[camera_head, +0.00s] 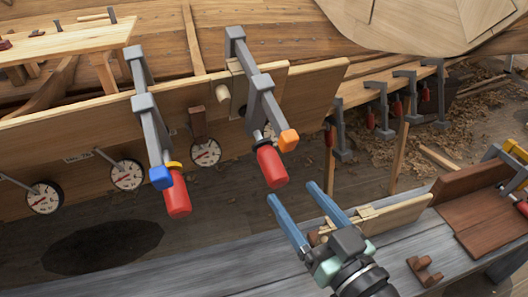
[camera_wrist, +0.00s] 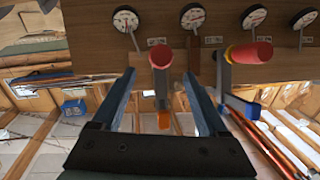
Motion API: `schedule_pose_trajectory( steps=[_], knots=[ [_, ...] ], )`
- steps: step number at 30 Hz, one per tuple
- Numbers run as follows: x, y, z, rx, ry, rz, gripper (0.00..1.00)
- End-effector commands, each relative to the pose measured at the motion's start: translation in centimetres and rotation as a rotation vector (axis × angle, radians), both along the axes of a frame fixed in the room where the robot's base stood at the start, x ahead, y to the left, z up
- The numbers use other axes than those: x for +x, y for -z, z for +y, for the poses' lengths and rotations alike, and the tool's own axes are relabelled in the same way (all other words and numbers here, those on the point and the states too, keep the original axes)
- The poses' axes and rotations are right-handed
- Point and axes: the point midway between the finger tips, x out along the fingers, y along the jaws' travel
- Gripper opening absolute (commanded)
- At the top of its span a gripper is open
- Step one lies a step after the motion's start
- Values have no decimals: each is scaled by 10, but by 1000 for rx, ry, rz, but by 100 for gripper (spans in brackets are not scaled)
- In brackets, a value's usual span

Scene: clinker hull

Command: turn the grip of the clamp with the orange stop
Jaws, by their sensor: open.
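The clamp with the orange stop (camera_head: 288,140) hangs on the plank, its red grip (camera_head: 271,166) pointing down. In the wrist view, this red grip (camera_wrist: 161,57) shows between the fingertips, with the orange stop (camera_wrist: 164,119) below it in the picture. My gripper (camera_head: 292,193) is open and empty, a little below the grip in the head view; its fingers (camera_wrist: 157,68) also show in the wrist view. I see no contact. A second clamp with a blue stop (camera_head: 160,178) and red grip (camera_head: 177,193) hangs to the left.
Dial gauges (camera_head: 127,175) line the plank's (camera_head: 95,140) lower edge. A grey bench (camera_head: 215,270) runs below, with a wooden block (camera_head: 425,271) on it. The blue stop (camera_wrist: 240,105) is right of my fingers in the wrist view.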

Motion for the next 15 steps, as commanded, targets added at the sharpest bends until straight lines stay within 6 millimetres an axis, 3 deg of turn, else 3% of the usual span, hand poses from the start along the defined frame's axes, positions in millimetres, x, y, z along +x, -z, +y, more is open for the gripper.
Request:
schedule_pose_trajectory(
  steps=[15],
  knots=[
    [87, 0, 48, 4, -6, 1, 76]
  ],
)
